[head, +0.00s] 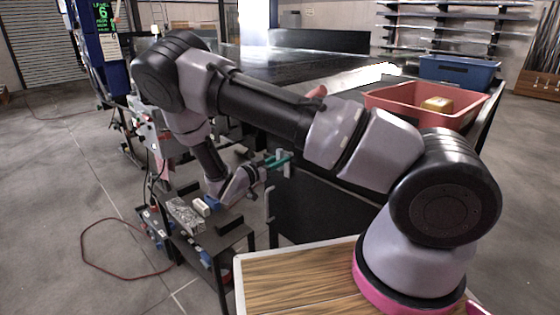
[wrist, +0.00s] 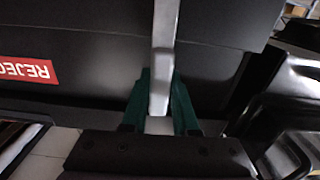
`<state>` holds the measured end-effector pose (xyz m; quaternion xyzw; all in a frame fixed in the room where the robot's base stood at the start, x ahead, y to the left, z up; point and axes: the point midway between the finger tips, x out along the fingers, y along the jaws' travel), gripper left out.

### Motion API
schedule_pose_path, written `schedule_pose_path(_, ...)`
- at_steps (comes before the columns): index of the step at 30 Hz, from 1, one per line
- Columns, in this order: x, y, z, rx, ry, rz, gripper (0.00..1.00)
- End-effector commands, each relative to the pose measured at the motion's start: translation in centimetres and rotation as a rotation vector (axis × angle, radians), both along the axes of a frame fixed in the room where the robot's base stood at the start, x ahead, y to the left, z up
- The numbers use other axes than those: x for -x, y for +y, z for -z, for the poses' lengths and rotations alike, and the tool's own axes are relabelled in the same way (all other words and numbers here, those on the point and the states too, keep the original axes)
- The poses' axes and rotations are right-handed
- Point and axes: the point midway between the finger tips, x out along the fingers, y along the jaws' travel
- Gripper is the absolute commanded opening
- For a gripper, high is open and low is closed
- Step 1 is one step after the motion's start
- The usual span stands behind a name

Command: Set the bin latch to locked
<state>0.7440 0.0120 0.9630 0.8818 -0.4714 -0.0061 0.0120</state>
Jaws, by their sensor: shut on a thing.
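The bin is a dark panel with a red label (wrist: 25,70) whose visible upside-down letters read "REJEC" in the wrist view; its dark side shows in the head view (head: 325,205). The latch is a light grey bar (wrist: 163,55) running down the middle of the wrist view, and a small grey piece of it shows beside the green fingers in the head view (head: 287,158). My gripper (wrist: 160,100) has green fingers on either side of the bar's lower end and is shut on it. Any lock marking is not visible.
A salmon-red tray (head: 400,98) with a yellowish object (head: 437,104) and a blue bin (head: 458,70) stand at the right. A small dark stand (head: 222,238) with several items is below my gripper. A red cable (head: 85,250) lies on the open floor at left.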

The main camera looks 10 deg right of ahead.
Motion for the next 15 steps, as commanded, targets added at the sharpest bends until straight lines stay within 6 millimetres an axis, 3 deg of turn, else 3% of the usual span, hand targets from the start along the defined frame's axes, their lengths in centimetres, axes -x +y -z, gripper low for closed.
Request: schedule_pose_path(15,0.08,0.06,0.14,-0.026,-0.033,0.000,0.00)
